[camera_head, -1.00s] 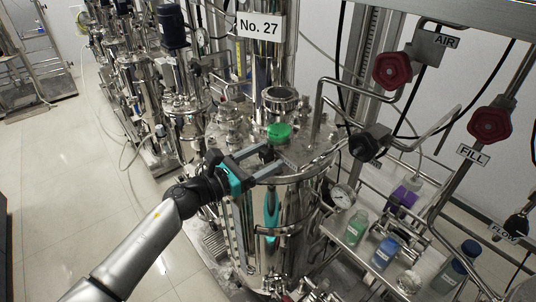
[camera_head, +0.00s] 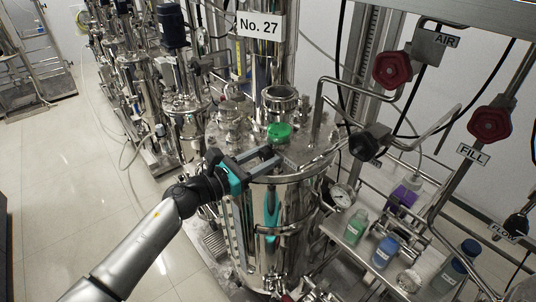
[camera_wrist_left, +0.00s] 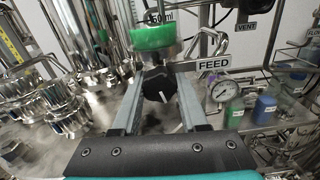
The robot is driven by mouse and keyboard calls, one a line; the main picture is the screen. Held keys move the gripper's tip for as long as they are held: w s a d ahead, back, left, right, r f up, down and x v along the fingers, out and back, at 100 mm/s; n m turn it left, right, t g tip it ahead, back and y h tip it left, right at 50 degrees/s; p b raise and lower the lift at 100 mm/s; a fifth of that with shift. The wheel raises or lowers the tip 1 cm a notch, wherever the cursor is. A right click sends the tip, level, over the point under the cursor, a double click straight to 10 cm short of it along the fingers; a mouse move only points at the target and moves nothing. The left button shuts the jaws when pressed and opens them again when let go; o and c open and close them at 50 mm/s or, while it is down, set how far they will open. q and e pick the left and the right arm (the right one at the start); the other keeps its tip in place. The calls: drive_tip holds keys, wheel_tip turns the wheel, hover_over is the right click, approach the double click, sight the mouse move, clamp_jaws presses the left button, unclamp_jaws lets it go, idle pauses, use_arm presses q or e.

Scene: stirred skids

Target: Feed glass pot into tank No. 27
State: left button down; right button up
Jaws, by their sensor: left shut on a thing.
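The tank No. 27 (camera_head: 296,205) is a shiny steel vessel below the "No. 27" sign (camera_head: 260,27). The glass pot (camera_head: 279,131), with green contents, sits above the tank's lid. It also shows in the wrist view (camera_wrist_left: 153,38), where its marking ends in "60 ml" or similar. Just below it is a black knob (camera_wrist_left: 157,85) with a white line, beside a "FEED" label (camera_wrist_left: 213,64). My left gripper (camera_head: 272,158) reaches in from the left, its two fingers shut on either side of this knob. In the head view the fingers mostly hide the knob. My right gripper is out of view.
Pipes and red valve wheels (camera_head: 392,69) marked AIR and FILL stand at the right. A side shelf holds a green bottle (camera_head: 355,228), a blue bottle (camera_head: 384,252) and a purple flask (camera_head: 404,194). A gauge (camera_head: 341,196) sits beside the tank. Floor is clear at left.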

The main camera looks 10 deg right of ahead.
use_arm(q)
drive_tip(key=shift+n, duration=0.3)
drive_tip(key=n, duration=0.2)
drive_tip(key=shift+n, duration=0.3)
drive_tip(key=shift+s+n+p, duration=0.1)
drive_tip(key=shift+n+p, duration=0.5)
drive_tip(key=shift+n, duration=1.2)
drive_tip(key=shift+c, duration=2.2)
unclamp_jaws()
